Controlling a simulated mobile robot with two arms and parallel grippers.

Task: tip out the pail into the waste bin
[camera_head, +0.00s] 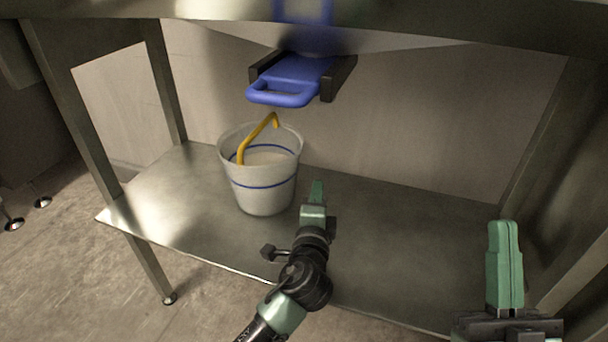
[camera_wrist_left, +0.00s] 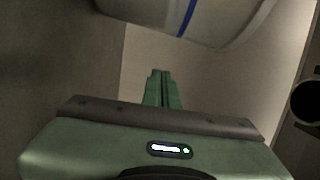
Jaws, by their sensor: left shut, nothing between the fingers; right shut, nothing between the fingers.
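A pale, translucent pail (camera_head: 264,196) with blue bands and a yellow handle (camera_head: 262,134) stands upright on the metal lower shelf, with something light-coloured inside. My left gripper (camera_head: 317,186) is shut and empty, to the right of the pail and a little nearer, apart from it. In the left wrist view its green fingers (camera_wrist_left: 162,82) are together, with the pail's wall (camera_wrist_left: 215,20) at the top. My right gripper (camera_head: 504,226) is shut and empty at the right front, well away from the pail. I see no waste bin in these views.
A blue slide with a loop handle (camera_head: 282,98) hangs under the table top, directly above the pail. The lower shelf (camera_head: 400,225) is bare right of the pail. Metal legs (camera_head: 165,85) frame the opening, and a wall closes the back.

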